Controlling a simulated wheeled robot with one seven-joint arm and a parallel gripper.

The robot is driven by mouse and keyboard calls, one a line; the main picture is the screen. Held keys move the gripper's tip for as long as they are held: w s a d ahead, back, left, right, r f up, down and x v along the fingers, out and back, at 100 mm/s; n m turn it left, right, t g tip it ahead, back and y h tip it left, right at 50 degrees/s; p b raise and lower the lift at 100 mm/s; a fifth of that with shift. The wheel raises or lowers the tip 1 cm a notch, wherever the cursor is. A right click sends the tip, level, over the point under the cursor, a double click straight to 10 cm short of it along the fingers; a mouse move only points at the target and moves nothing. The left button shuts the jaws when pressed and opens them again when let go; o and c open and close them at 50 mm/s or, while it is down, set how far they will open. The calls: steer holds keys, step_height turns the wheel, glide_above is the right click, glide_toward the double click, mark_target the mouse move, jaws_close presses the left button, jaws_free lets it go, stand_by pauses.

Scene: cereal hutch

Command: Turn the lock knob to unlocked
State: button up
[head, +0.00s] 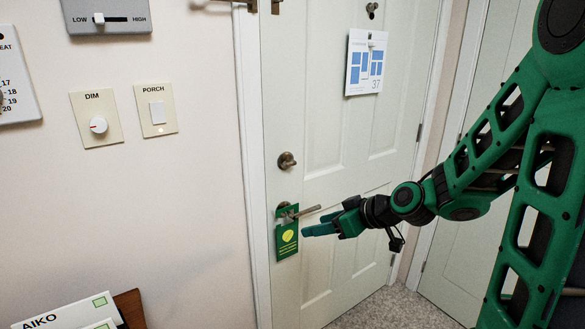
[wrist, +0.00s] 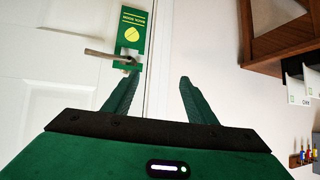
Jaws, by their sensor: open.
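The lock knob (head: 286,160) is a small round dark-metal knob on the white door (head: 340,170), above the lever handle (head: 306,211). Its turn position is too small to read. My gripper (head: 308,231) is below the knob, near the lever handle's free end, apart from the knob. In the wrist view my gripper (wrist: 159,77) shows two spread green fingers with nothing between them. That view looks upside down, with the lever handle (wrist: 104,54) at upper left. The knob does not show there.
A green door hanger (head: 287,238) hangs on the lever handle, close to my fingers. A calendar sheet (head: 366,62) hangs higher on the door. Left on the wall are a DIM dial (head: 98,125) and a PORCH switch (head: 157,112). A wooden shelf (wrist: 275,30) shows in the wrist view.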

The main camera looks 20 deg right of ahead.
steer(key=w+a+r+t+y, duration=0.2)
steer(key=w+r+t, duration=0.15)
steer(key=w, duration=0.25)
steer(key=m+t+h, duration=0.2)
steer(key=t, duration=0.3)
glide_toward(292, 164)
steer(key=shift+g, duration=0.25)
steer(key=x, duration=0.9)
steer(key=shift+w+r, duration=0.1)
steer(key=shift+r, duration=0.15)
steer(key=shift+c, duration=0.4)
steer(key=c, duration=1)
